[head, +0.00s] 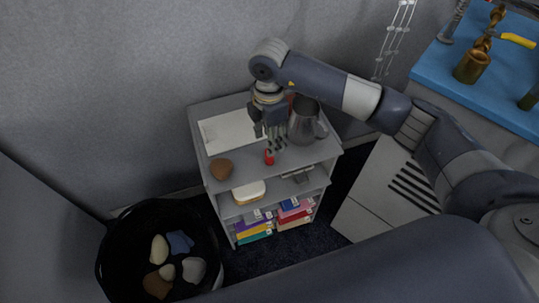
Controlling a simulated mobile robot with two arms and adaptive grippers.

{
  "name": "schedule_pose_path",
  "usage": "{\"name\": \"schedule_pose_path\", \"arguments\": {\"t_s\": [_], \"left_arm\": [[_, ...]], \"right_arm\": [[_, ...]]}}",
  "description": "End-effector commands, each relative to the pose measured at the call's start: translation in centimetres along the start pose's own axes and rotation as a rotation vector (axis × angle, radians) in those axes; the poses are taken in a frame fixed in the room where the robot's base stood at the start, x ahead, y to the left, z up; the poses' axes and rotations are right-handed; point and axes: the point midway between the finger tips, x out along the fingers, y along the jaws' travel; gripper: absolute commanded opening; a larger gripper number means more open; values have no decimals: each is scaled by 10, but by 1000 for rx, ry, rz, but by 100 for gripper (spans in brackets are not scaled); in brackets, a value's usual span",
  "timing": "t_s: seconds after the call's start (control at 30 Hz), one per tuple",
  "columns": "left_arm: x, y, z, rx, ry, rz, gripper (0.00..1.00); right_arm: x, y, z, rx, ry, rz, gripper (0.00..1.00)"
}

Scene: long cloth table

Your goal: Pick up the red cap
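A small red item (269,157), which looks like the red cap, stands on the top of the grey shelf unit (240,189), near its front edge. It is too small to make out its exact shape. My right gripper (271,139) comes in from the right and points down just above and behind it. Its dark fingers look spread apart, and I see nothing held between them. I cannot tell whether a fingertip touches the red item. My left gripper is not in view.
A metal pitcher (303,124) stands right beside the gripper. A white sheet (228,132) and a brown lump (221,169) lie to the left. Lower shelves hold bread-like food (248,192) and coloured boxes (295,208). A black basket (107,242) holds several stones. A blue table (490,92) is at right.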

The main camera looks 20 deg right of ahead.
Motion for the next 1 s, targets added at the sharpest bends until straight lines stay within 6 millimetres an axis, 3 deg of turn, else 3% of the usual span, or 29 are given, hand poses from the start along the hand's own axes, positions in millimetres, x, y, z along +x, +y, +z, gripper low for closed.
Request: {"name": "schedule_pose_path", "arguments": {"t_s": [0.13,0.43,0.7,1.0], "left_arm": [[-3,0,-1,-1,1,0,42],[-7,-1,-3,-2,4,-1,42],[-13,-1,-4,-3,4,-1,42],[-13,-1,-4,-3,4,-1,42]], "right_arm": [[25,-1,-1,-1,2,-5,46],[51,1,0,-3,5,-4,46],[88,5,2,-4,5,-2,46],[93,5,2,-6,5,-1,43]]}}
